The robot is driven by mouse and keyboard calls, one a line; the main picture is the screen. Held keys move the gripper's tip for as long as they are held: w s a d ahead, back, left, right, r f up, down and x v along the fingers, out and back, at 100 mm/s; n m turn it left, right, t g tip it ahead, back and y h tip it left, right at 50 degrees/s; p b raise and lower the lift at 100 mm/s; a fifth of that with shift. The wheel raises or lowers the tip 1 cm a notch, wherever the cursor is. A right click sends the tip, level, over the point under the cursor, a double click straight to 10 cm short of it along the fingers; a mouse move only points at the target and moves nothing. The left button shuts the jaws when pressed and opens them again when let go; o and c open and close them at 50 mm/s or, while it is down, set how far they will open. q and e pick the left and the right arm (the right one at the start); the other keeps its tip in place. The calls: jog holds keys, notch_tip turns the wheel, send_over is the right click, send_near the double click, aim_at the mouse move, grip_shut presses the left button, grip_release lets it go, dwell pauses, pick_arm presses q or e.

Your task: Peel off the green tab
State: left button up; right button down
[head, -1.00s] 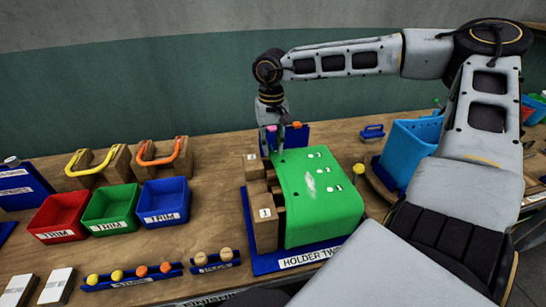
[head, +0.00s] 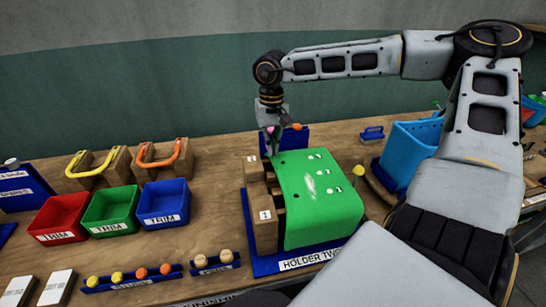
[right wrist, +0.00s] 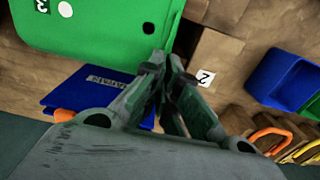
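A smooth green cover (head: 322,205) lies over a wooden block holder on a blue base labelled HOLDER TWO (head: 312,260). It carries white number marks and a pale scuff. My right gripper (head: 273,152) points down at the cover's back left corner. In the right wrist view, its fingertips (right wrist: 166,62) are close together at the edge of the green cover (right wrist: 100,25). A narrow darker green strip, seemingly the tab (right wrist: 174,32), runs down to the fingertips. The fingers hide its end. My left gripper is out of view.
Wooden blocks (head: 265,228) stand left of the cover, close to the gripper. Red (head: 60,217), green (head: 110,209) and blue (head: 163,203) TRIM bins are farther left. A light blue bin (head: 408,150) stands at the right.

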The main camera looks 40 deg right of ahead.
jog(key=shift+r, duration=0.2)
jog(key=shift+r+p, duration=1.7)
jog(key=shift+r, duration=1.05)
